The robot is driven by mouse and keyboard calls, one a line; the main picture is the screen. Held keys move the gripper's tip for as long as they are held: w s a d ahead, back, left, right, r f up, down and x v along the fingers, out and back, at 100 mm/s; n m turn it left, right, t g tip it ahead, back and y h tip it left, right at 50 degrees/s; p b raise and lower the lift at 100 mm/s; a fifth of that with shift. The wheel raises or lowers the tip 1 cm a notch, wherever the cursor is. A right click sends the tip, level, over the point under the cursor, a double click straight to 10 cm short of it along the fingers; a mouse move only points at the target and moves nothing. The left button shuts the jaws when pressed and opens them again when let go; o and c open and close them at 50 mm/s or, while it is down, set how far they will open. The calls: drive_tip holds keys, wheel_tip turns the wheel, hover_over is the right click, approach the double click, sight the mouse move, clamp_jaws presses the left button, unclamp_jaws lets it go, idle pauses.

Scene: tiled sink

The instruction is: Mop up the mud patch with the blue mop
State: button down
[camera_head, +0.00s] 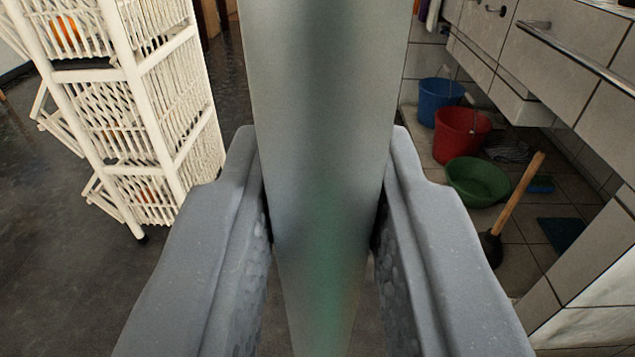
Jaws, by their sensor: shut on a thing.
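My gripper (322,160) is shut on a broad, smooth grey pole (328,80) with a greenish tint low down. The pole stands between the two grey fingers and runs from the top edge of the view down to near the bottom. Both of its ends are out of sight, so I cannot tell whether it is the handle of the blue mop. No mop head and no mud patch can be made out. The pole hides the middle of the floor.
A white wicker rack (150,110) stands close on the left. On the right are a blue bucket (440,100), a red bucket (460,135), a green basin (478,183) and a plunger (518,205) under a tiled counter (575,50). Dark floor (60,250) is open at lower left.

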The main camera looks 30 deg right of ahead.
drive_tip(key=shift+w+a, duration=2.15)
drive_tip(key=shift+a, duration=1.05)
drive_tip(key=shift+x, duration=3.15)
drive_tip(key=s+d+b, duration=0.1)
drive_tip(key=s+d, duration=0.6)
drive_tip(key=d, duration=0.4)
drive_tip(key=s+d+b, duration=0.2)
drive_tip(key=s+d, duration=0.5)
drive_tip(key=d, duration=0.4)
drive_tip(key=shift+s+r, duration=0.2)
drive_tip(key=shift+s, duration=0.15)
drive_tip(key=shift+a, duration=0.15)
